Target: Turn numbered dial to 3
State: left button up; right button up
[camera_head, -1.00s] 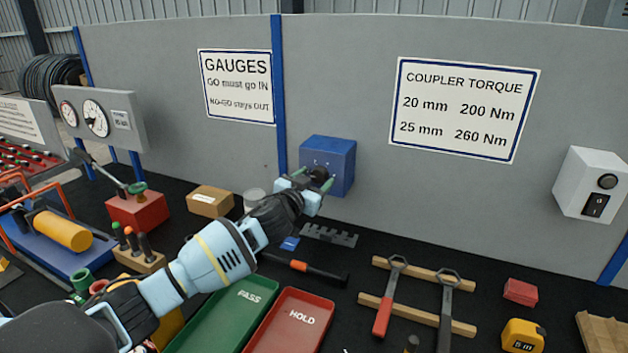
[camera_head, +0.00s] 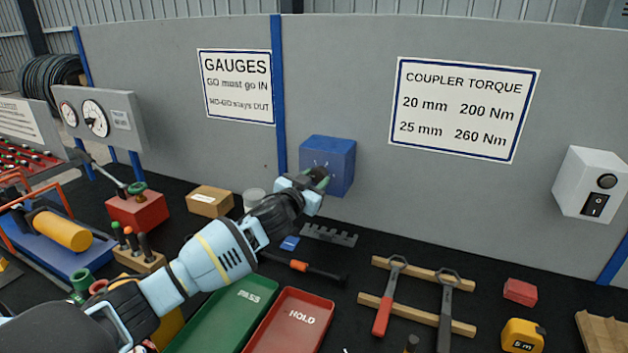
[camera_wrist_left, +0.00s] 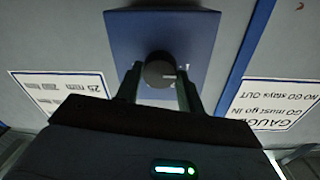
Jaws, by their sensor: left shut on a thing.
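The numbered dial is a dark round knob on the front of a blue box (camera_head: 340,160) fixed to the grey panel. My left gripper (camera_head: 318,181) reaches the box from the lower left and is shut on the knob, mostly hiding it in the head view. In the left wrist view the dark knob (camera_wrist_left: 159,70) sits between the two greenish fingers (camera_wrist_left: 160,88), with a light pointer line towards the right. The box face (camera_wrist_left: 195,35) shows around it. The numbers are too small and covered to read. My right gripper is not in view.
Below the box lie a grey notched bar (camera_head: 329,235), a small blue block (camera_head: 290,243) and a hammer-like tool (camera_head: 300,266). A switch box (camera_head: 590,184) is at the right.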

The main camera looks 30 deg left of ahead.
pick_arm(q)
jog(key=m, duration=1.1)
jog(key=shift+g, duration=0.3)
jog(key=m+y, duration=0.1)
jog(key=m, duration=0.5)
jog(key=shift+d, duration=0.1)
jog(key=m, duration=0.5)
jog(key=shift+y, duration=0.3)
jog(key=o, duration=1)
jog(key=shift+s, duration=0.1)
jog(key=s, duration=0.7)
jog(key=shift+s+d+r, duration=0.2)
jog(key=shift+s+d, duration=0.1)
jog(key=shift+d, duration=0.1)
